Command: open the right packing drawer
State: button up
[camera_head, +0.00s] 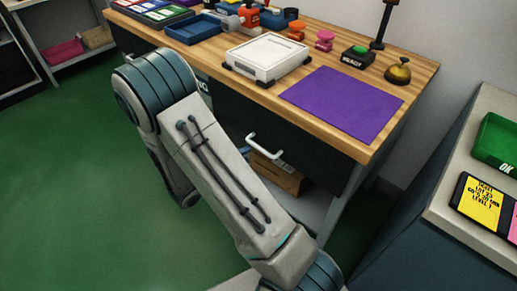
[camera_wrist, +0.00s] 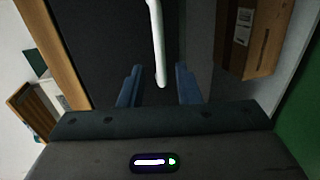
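The right packing drawer (camera_head: 310,137) has a dark front under the wooden bench top and looks closed. Its white bar handle (camera_head: 264,147) shows just right of my arm in the head view. In the wrist view the handle (camera_wrist: 157,40) runs down from the top edge, and its near end lies between the fingers. My gripper (camera_wrist: 159,70) is open, with one blue finger on each side of the handle and a visible gap to both. In the head view my gripper is mostly hidden behind my arm.
The wooden bench top (camera_head: 270,93) carries a white tray-like device (camera_head: 268,58), a purple mat (camera_head: 343,103) and a bell (camera_head: 398,72). A cardboard box (camera_head: 275,175) sits on a shelf below the drawer. A second counter (camera_head: 450,210) stands at the right. Green floor is clear at left.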

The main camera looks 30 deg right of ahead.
aim_at(257, 148)
jog(key=x, duration=0.7)
jog(key=shift+d+b, duration=0.3)
grip_shut()
